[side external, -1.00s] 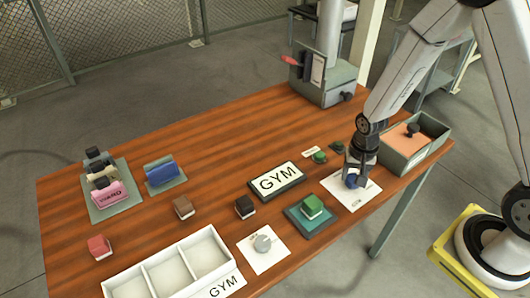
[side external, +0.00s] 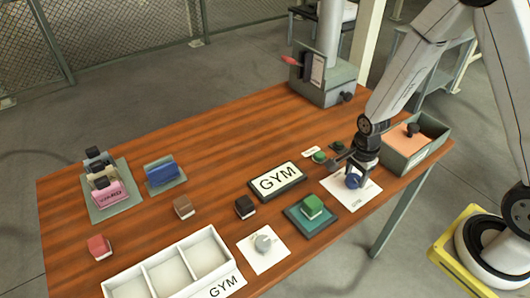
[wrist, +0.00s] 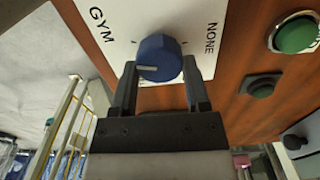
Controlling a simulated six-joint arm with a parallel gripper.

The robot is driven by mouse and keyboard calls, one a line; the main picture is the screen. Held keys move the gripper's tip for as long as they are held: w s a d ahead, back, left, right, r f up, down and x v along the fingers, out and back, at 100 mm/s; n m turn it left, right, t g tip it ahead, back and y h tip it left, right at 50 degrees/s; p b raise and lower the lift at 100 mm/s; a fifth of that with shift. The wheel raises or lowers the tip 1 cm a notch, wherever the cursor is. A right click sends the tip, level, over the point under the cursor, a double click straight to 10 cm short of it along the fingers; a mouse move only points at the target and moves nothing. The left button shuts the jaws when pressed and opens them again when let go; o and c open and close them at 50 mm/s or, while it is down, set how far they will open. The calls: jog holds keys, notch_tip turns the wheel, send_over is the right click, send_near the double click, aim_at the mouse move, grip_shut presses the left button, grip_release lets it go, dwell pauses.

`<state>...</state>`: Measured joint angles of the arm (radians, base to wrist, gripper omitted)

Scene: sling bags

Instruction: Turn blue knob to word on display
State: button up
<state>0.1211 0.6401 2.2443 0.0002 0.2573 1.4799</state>
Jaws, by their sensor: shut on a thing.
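The blue knob (side external: 353,181) sits on a white card (side external: 356,195) near the table's right edge. In the wrist view the knob (wrist: 160,52) has a pale pointer mark facing left, the side where GYM is printed; NONE is printed on the right. My gripper (wrist: 160,72) is shut on the knob, one finger on each side. In the side view my gripper (side external: 356,172) reaches down over the knob and hides part of it.
Green buttons (side external: 319,157) sit close behind the knob card. A green block on a teal pad (side external: 297,226) is to its front left. An open grey box (side external: 410,158) stands at the right. A white tray (side external: 150,292) is at the front left.

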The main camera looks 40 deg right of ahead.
aim_at(355, 178)
jog(key=shift+m, duration=0.4)
jog(key=o, duration=1.3)
jog(key=shift+r, duration=0.2)
jog(key=shift+r, duration=3.75)
